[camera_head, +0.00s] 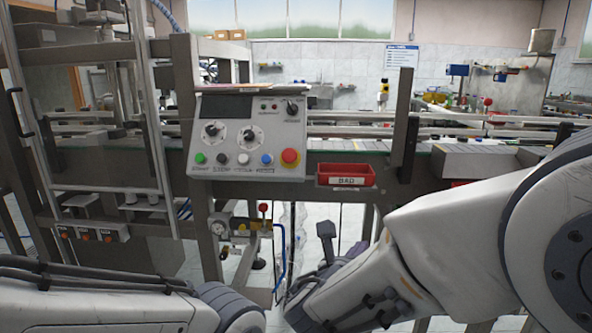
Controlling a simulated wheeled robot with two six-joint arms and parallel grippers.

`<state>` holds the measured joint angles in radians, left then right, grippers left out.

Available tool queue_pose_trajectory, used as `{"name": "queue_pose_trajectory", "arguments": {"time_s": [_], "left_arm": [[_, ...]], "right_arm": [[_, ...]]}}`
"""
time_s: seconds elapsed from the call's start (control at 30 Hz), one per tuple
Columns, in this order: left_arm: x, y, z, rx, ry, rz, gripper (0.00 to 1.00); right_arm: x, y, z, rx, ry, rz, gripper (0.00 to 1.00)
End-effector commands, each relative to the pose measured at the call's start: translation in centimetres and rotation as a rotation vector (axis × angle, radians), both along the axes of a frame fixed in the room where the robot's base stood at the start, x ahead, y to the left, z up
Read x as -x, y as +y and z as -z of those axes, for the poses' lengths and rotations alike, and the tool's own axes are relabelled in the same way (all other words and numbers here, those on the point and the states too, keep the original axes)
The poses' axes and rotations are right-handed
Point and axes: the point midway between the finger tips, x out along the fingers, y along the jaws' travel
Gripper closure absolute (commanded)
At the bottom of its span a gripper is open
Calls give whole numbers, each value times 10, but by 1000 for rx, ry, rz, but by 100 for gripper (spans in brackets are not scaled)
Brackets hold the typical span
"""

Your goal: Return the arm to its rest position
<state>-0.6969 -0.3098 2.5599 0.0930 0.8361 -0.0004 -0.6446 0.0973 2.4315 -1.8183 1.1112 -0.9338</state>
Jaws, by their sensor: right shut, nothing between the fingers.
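My right arm (440,240) comes in from the right and bends down toward the bottom middle of the head view. My right gripper (327,234) shows as dark fingers below the red bin, partly hidden by its own wrist. It is shut and empty, and looks clear of the panel and bin. My left arm (100,305) lies across the bottom left corner. Its gripper is out of the picture.
A control panel (225,108) with knobs, buttons and a red emergency stop (290,156) stands ahead. A red bin (346,175) marked BAD hangs to its right. A conveyor (470,160) runs behind. A metal frame (140,100) rises at left.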

Motion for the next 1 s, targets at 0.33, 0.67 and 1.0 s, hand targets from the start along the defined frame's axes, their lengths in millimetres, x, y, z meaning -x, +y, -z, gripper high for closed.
{"name": "queue_pose_trajectory", "arguments": {"time_s": [0.33,0.67,1.0], "left_arm": [[0,0,0,0,0,0,50],[0,0,0,0,0,0,50],[0,0,-28,-1,1,0,50]], "right_arm": [[121,-37,72,-831,26,719,100],[227,26,112,-1466,-10,1498,100],[267,77,80,-1699,-38,1973,100]]}}
